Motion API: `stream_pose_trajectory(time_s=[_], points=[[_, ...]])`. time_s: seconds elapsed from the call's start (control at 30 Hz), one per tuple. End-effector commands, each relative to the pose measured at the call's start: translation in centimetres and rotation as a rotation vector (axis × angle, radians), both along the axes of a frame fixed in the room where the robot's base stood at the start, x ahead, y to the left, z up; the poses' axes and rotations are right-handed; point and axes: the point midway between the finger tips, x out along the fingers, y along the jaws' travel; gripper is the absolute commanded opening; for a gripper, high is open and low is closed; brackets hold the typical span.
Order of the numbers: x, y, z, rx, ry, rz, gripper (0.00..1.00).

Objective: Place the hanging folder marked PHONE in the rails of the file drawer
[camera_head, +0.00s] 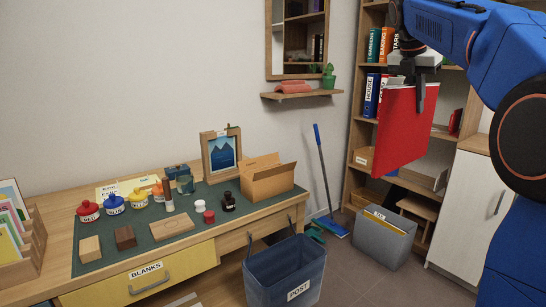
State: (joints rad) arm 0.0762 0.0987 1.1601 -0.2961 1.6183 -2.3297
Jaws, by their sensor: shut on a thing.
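My gripper (422,82) is at the upper right, pointing down and shut on the top edge of a flat red folder (405,128). The folder hangs upright in the air in front of the bookshelf. I can read no PHONE mark on the side facing me. I cannot make out an open file drawer with rails. A grey box (378,246) on the floor, below the folder and a little left, has a yellowish item and a dark inside, but I cannot tell whether it has rails.
The desk (60,213) at left carries jars, blocks, a framed picture and a cardboard box (266,178). Its yellow drawer (140,272) is marked BLANKS. A blue bin (285,265) marked POST stands in front. A white cabinet (469,210) and bookshelf (356,130) are at right.

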Motion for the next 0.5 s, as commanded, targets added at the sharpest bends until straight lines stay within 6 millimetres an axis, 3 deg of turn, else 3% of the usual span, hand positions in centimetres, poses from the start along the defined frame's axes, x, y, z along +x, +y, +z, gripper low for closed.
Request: stream_pose_trajectory(time_s=[0.07, 0.5], points=[[0.0, 0.0, 0.0, -0.001, -0.001, 0.0, 0.0], [4.6, 0.8, -7.1, -0.001, 0.005, -0.159, 0.0]])
